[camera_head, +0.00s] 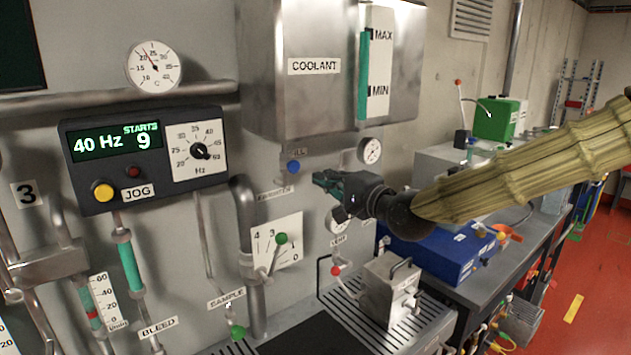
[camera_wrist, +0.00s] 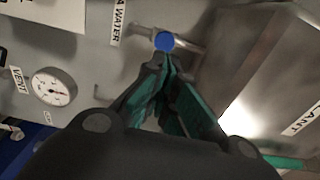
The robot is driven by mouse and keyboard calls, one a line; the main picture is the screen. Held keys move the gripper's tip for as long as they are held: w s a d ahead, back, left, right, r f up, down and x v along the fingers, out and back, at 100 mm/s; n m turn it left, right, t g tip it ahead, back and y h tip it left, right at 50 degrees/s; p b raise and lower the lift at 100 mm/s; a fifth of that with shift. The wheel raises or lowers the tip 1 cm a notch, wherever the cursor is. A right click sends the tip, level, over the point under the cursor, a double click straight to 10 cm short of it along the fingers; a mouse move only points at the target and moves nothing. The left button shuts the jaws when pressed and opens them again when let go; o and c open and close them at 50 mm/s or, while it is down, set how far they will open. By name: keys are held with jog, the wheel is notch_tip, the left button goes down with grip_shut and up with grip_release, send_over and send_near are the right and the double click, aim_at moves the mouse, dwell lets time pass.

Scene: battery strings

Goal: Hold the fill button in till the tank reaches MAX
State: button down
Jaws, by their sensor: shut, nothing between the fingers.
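The blue fill button (camera_head: 293,167) sticks out of the grey wall below the tank; its label is partly hidden. It also shows in the wrist view (camera_wrist: 164,41), just beyond my fingertips. My gripper (camera_head: 319,181) is shut and empty, right of and slightly below the button in the head view. A small gap shows there between the fingertips and the button. The steel COOLANT tank (camera_head: 300,108) hangs above. Its gauge has a green column (camera_head: 364,80) whose top is about level with the MAX mark (camera_head: 383,35), above MIN.
A control panel (camera_head: 145,150) reading 40 Hz and STARTS 9 is at left, with a yellow JOG button (camera_head: 103,190). A green-knobbed lever (camera_head: 281,239) and a red-knobbed lever (camera_head: 336,271) stick out below my gripper. A blue case (camera_head: 440,255) lies on the bench.

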jog(key=b+v, duration=0.1)
jog(key=v, duration=0.4)
jog(key=shift+r, duration=0.1)
